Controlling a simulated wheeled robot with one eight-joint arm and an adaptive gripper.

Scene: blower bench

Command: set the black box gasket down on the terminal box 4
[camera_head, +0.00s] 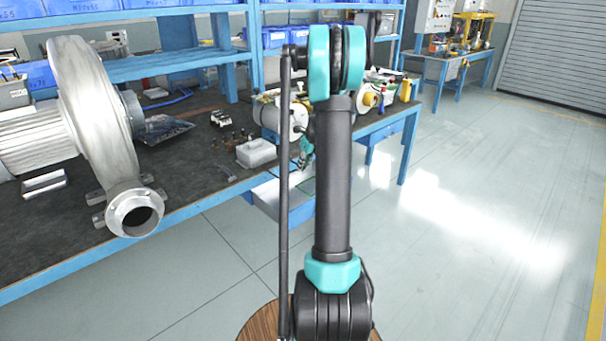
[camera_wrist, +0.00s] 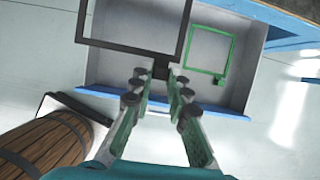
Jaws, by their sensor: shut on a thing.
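The black box gasket (camera_wrist: 130,47), a thin square frame with a small tab, is held at that tab between the fingertips of my gripper (camera_wrist: 160,82) in the wrist view. It hangs over an open grey drawer, and its far side is cut off by the picture's top edge. In the head view my gripper (camera_head: 306,150) is partly hidden behind my arm, at the bench front; the gasket cannot be made out there. A small light grey box (camera_head: 257,153) stands on the bench left of it. No number is readable, so I cannot tell whether it is terminal box 4.
A green square gasket (camera_wrist: 190,55) lies in the open drawer (camera_wrist: 115,75). A large blower (camera_head: 95,110) stands on the dark bench (camera_head: 180,185) at left. A cream motor-like unit (camera_head: 278,117) stands behind the grey box. The floor at right is clear.

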